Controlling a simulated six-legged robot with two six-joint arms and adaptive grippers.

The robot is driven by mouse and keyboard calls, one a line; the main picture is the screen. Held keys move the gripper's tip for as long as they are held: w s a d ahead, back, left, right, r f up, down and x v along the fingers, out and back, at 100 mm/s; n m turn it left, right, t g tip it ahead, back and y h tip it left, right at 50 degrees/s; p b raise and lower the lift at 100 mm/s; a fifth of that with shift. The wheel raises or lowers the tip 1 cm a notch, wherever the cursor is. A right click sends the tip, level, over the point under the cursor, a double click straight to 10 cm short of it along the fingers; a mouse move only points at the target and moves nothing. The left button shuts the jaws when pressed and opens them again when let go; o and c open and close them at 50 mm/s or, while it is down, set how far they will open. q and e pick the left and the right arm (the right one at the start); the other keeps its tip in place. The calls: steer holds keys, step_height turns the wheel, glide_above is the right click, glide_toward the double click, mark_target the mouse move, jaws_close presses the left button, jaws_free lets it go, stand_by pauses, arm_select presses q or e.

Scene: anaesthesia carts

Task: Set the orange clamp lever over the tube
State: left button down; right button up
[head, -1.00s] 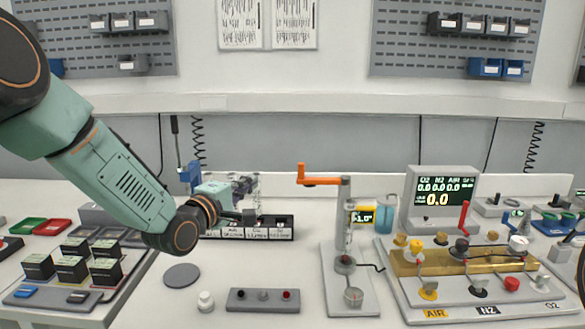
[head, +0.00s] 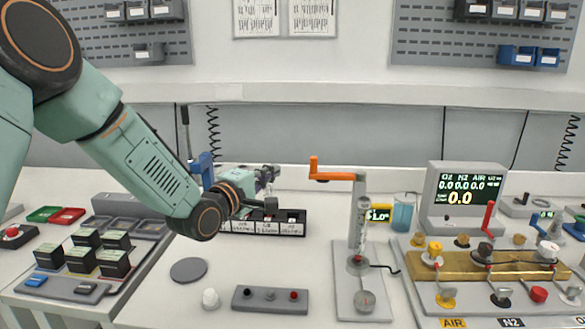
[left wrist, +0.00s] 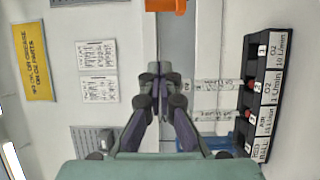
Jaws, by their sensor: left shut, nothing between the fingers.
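The orange clamp lever (head: 336,177) sticks out to the left from the top of a grey post, with a short upright end. Below it the clear tube (head: 362,228) stands upright on a grey base plate (head: 372,302). My left gripper (head: 272,174) is to the left of the lever's free end, apart from it and at about its height. In the left wrist view its fingers (left wrist: 160,70) are together with nothing between them. An orange piece (left wrist: 166,6), apparently the lever, shows at that view's top edge beyond the fingertips. My right gripper is not in view.
A labelled black rack (head: 262,226) stands behind and below my left gripper; it also shows in the wrist view (left wrist: 257,100). A gas panel with a display (head: 463,190) stands right of the post.

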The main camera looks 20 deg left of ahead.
arm_select(q)
steer(key=w+d, duration=0.1)
steer(key=w, duration=0.8)
steer(key=d, duration=0.1)
steer(key=s+d, duration=0.2)
steer(key=d, duration=0.1)
steer(key=shift+r+b, duration=0.1)
steer(key=shift+b, duration=0.2)
steer(key=shift+w, duration=0.15)
steer(key=shift+s+y, duration=0.2)
steer(key=shift+y, duration=0.1)
